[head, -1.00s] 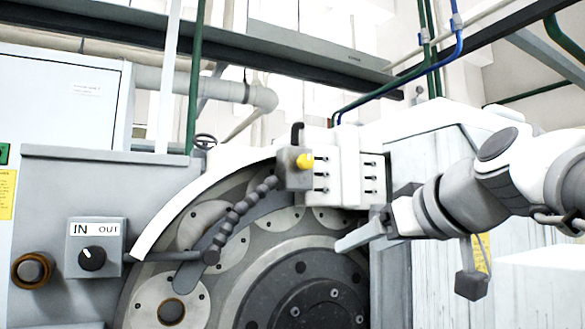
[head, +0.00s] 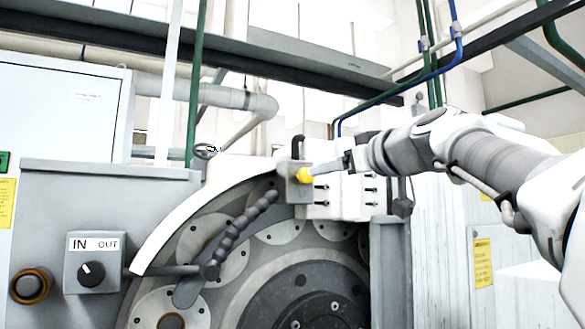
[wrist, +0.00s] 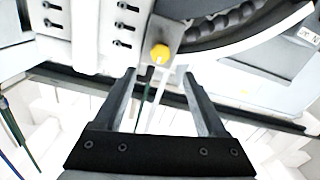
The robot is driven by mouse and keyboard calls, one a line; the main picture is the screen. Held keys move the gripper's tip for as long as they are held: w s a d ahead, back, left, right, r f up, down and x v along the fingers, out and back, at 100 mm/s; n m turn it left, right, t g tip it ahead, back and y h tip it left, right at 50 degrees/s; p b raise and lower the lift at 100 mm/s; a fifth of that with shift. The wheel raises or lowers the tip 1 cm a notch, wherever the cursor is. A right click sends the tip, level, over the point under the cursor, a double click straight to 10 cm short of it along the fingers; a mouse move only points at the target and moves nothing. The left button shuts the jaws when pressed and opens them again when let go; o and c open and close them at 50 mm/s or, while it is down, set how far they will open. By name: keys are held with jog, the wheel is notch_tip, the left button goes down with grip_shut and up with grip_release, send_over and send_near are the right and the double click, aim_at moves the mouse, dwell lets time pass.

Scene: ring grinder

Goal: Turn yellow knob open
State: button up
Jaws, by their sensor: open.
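The yellow knob (head: 304,175) sits on a small grey block (head: 297,190) at the top of the ring grinder. My gripper (wrist: 159,72) is open and empty there. Whether a fingertip touches the knob cannot be told.
A white block with black screws (head: 345,195) is right beside the knob, under my gripper. A jointed grey hose (head: 240,223) hangs at the knob's lower left. An IN/OUT switch box (head: 92,262) is at the left. Pipes and a beam run overhead.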

aim_at(308, 174)
jog(key=p+x, duration=0.2)
jog(key=x, duration=0.6)
jog(key=shift+w+a+p, duration=0.15)
jog(key=shift+w+p, duration=0.1)
jog(key=shift+p, duration=0.05)
grip_shut()
